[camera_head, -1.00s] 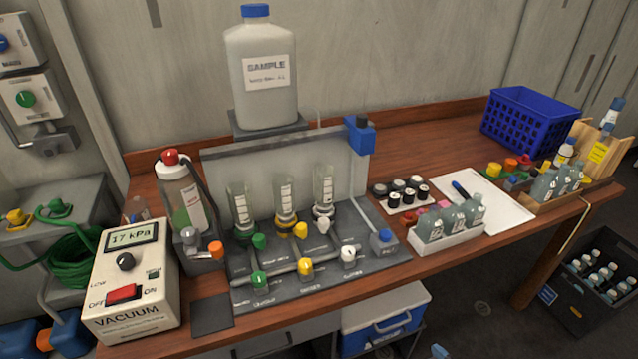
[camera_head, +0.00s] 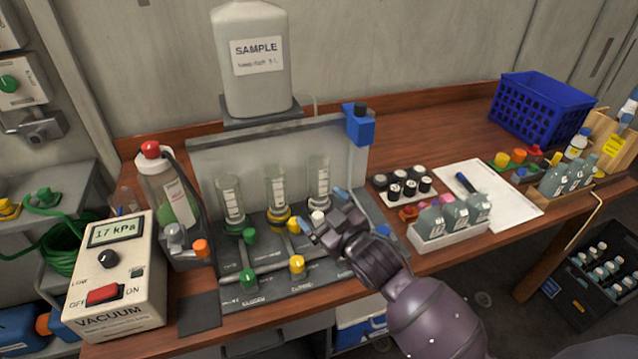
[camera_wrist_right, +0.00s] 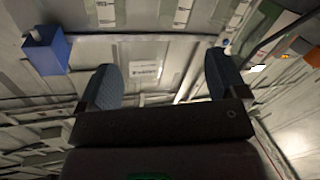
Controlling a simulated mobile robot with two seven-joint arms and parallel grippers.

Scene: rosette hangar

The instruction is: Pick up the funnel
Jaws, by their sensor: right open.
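Three clear graduated funnels stand in a row on the grey manifold: one with a green collar (camera_head: 231,205) at left, one with a yellow collar (camera_head: 278,188) in the middle, and one at right (camera_head: 319,177). Which one the task means cannot be told. My right gripper (camera_head: 321,208) is open and empty, in front of the right funnel's lower part and near the white knob. The collar of that funnel is partly hidden. In the right wrist view the open fingers (camera_wrist_right: 164,80) have nothing between them; graduated tubes show at the top edge. My left gripper is not in view.
The sample jug (camera_head: 255,85) stands behind the manifold, with a blue block (camera_head: 360,125) at right. A vacuum box (camera_head: 117,275) and a red-capped bottle (camera_head: 165,195) stand left. A bottle tray (camera_head: 450,236) and blue basket (camera_head: 541,106) stand right.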

